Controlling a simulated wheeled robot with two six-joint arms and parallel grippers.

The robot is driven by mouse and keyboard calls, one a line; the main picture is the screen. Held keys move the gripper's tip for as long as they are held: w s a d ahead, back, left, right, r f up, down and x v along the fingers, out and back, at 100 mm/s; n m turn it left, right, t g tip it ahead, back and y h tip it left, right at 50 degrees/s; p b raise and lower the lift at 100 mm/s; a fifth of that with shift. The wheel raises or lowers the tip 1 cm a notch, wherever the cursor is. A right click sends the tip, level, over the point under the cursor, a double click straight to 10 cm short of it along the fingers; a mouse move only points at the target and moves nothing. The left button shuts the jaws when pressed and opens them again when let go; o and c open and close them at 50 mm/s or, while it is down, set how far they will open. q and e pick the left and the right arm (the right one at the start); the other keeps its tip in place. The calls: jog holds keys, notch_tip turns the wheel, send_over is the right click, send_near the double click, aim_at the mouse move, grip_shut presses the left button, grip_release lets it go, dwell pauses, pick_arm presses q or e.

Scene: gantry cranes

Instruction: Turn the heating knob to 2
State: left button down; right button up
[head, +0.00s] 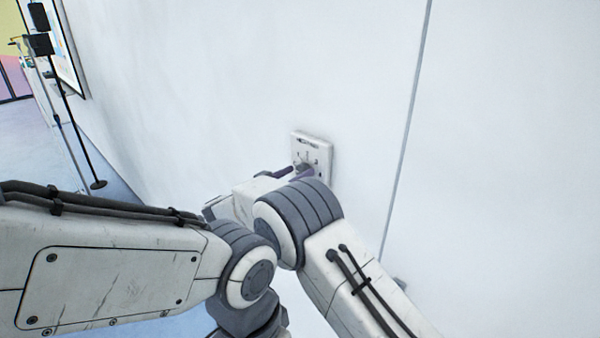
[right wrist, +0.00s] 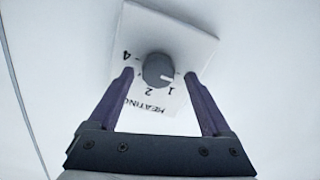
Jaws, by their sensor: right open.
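The heating panel (head: 324,155) is a white plate on the wall, partly hidden by my right arm in the head view. The right wrist view shows the plate (right wrist: 187,42) close up, with "HEATING" and the numbers 4, 2 and 1 upside down. Its round grey knob (right wrist: 155,68) has a white mark pointing right, near the 1 side and away from the 2. My right gripper (right wrist: 158,76) is open, one finger on each side of the knob, with gaps to it. The right gripper (head: 292,173) also shows at the plate in the head view. My left gripper is out of view.
The white wall (head: 510,130) around the panel is bare, with a thin vertical seam (head: 408,125) to the right. A black stand (head: 80,130) and a framed board (head: 65,45) are far left. My left arm crosses low in front.

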jog(key=shift+d, duration=0.2)
jog(key=c, duration=0.3)
grip_shut()
jog(key=shift+f+m+b, duration=0.1)
jog(key=shift+m+b, duration=0.2)
jog(key=shift+b, duration=0.25)
jog(key=shift+s+d+f+m+b, duration=0.1)
jog(key=shift+m+b, duration=4.25)
jog(key=shift+b, duration=0.75)
jog(key=shift+s+f+m+b, duration=0.1)
jog(key=shift+m+b, duration=4.25)
jog(key=shift+b, duration=0.7)
jog(key=shift+o, duration=1.5)
grip_release()
jog(key=shift+r, duration=0.1)
